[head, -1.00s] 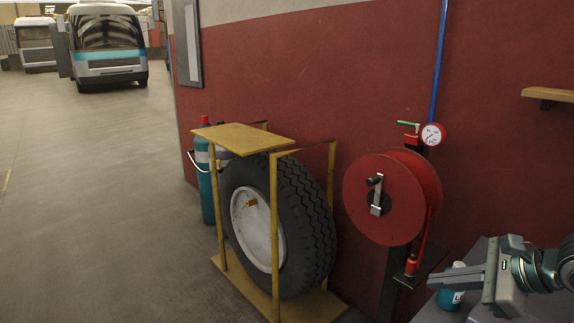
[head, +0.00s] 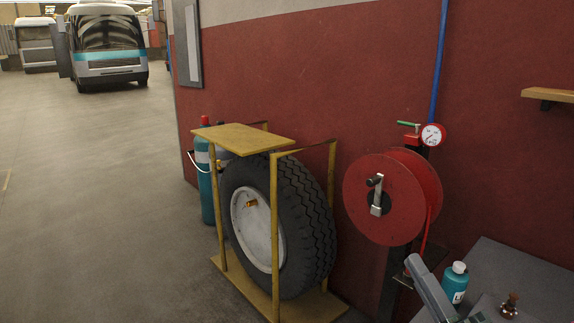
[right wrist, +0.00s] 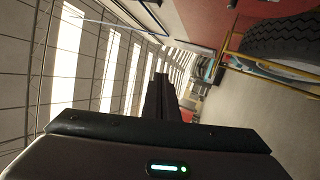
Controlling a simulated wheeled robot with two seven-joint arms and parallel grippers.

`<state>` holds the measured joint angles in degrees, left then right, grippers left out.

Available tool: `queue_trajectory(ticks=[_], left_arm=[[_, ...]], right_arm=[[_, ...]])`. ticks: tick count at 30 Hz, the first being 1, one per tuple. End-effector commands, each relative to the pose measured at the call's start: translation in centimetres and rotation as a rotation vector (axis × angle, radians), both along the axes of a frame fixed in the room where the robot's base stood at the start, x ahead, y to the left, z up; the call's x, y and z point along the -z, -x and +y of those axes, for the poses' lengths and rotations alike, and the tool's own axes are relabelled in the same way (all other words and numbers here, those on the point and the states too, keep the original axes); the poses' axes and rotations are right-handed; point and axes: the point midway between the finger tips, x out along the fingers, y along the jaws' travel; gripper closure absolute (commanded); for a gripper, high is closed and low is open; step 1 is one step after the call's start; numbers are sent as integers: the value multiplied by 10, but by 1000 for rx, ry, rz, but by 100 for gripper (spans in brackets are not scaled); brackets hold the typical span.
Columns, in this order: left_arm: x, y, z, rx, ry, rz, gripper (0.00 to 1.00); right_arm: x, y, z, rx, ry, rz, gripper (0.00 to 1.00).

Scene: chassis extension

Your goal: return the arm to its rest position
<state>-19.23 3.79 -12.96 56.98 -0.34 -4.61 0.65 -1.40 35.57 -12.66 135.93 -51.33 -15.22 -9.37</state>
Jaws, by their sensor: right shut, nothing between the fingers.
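My right gripper (head: 415,264) is at the lower right of the head view, with its grey fingers pointing up and to the left. It is shut and holds nothing. Its fingertips appear in front of the lower part of the red hose reel's stand; I cannot tell how far apart they are in depth. In the right wrist view the shut fingers (right wrist: 162,98) point at open space, with the ceiling lights and hall beyond. My left gripper is not in view.
A grey bench top (head: 510,262) at the lower right bears a teal bottle (head: 455,284) and a small brass fitting (head: 509,306). The red hose reel (head: 375,222) and a tyre (head: 308,225) in a yellow frame (head: 274,225) stand left of it. Open floor (head: 90,190) lies at left.

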Motion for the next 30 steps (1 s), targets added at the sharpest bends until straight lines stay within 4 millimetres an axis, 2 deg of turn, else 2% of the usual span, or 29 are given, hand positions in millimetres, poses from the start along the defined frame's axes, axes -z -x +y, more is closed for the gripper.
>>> queue_trajectory(ticks=[3,8,12,14,18,21,24,30], left_arm=[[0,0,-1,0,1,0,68],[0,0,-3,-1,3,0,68],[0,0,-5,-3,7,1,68],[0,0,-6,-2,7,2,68],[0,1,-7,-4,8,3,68],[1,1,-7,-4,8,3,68],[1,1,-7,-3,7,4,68],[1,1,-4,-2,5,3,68]], right_arm=[[56,-3,-33,109,-268,219,100],[149,14,-64,267,-576,525,100],[230,49,-71,394,-783,781,100],[262,69,-69,448,-859,888,100],[328,124,-56,565,-1011,1132,100],[359,160,-43,629,-1083,1271,100],[379,190,-32,679,-1134,1379,100],[404,237,-11,749,-1199,1546,100]])
